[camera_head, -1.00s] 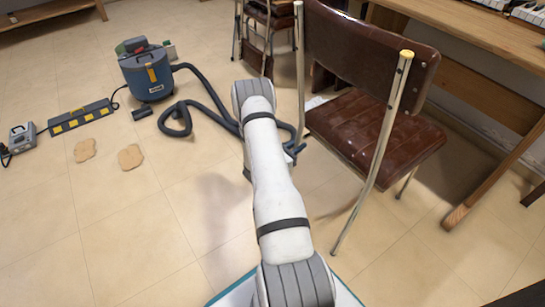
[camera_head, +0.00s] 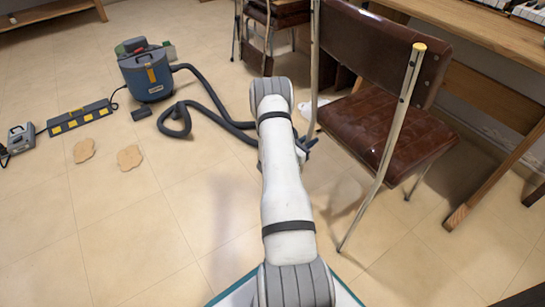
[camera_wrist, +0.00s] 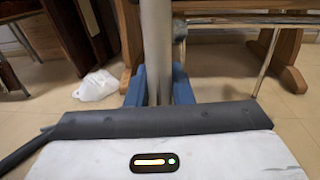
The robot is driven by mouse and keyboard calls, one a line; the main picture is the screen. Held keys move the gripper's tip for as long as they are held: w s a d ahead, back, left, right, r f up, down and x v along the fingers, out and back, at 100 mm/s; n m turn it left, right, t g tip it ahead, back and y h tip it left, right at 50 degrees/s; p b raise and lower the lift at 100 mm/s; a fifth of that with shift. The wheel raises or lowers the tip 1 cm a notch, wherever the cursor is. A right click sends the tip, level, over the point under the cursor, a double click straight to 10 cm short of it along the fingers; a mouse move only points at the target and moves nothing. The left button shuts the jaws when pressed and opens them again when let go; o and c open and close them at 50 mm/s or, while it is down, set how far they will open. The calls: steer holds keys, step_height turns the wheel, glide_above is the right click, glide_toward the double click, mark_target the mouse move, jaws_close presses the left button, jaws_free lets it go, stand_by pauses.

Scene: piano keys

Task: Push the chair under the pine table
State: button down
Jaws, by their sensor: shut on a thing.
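The chair (camera_head: 388,128) has a brown padded seat and backrest on a pale metal tube frame, and stands upright in front of the pine table (camera_head: 490,40). My gripper (camera_head: 307,148) is at the chair's left rear upright, mostly hidden behind my arm. In the wrist view, my gripper's blue fingers (camera_wrist: 159,88) are shut on the metal tube (camera_wrist: 156,35) of the chair. The table's slanted wooden leg (camera_head: 495,175) is to the right of the chair; the seat's far side is close to the table.
A vacuum cleaner (camera_head: 146,75) with a dark hose (camera_head: 215,112) lies to the left. A second chair (camera_head: 272,15) stands behind. A white crumpled bag (camera_wrist: 97,85) lies on the floor by the table.

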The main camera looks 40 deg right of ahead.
steer(key=shift+s+d+r+b, duration=0.1)
steer(key=shift+s+d+b, duration=0.1)
steer(key=shift+d, duration=0.75)
steer(key=shift+s+d+f+b, duration=0.15)
steer(key=shift+d+b, duration=0.1)
steer(key=shift+d, duration=0.7)
steer(key=shift+s+d+r+b, duration=0.15)
steer(key=shift+s+d+b, duration=0.05)
steer(key=shift+d, duration=0.75)
steer(key=c, duration=1)
jaws_free()
steer(key=shift+a, duration=0.1)
steer(key=shift+w, duration=0.1)
steer(key=a+p, duration=0.1)
steer(key=a, duration=0.9)
steer(key=shift+s+p, duration=0.25)
steer(key=shift+p, duration=0.1)
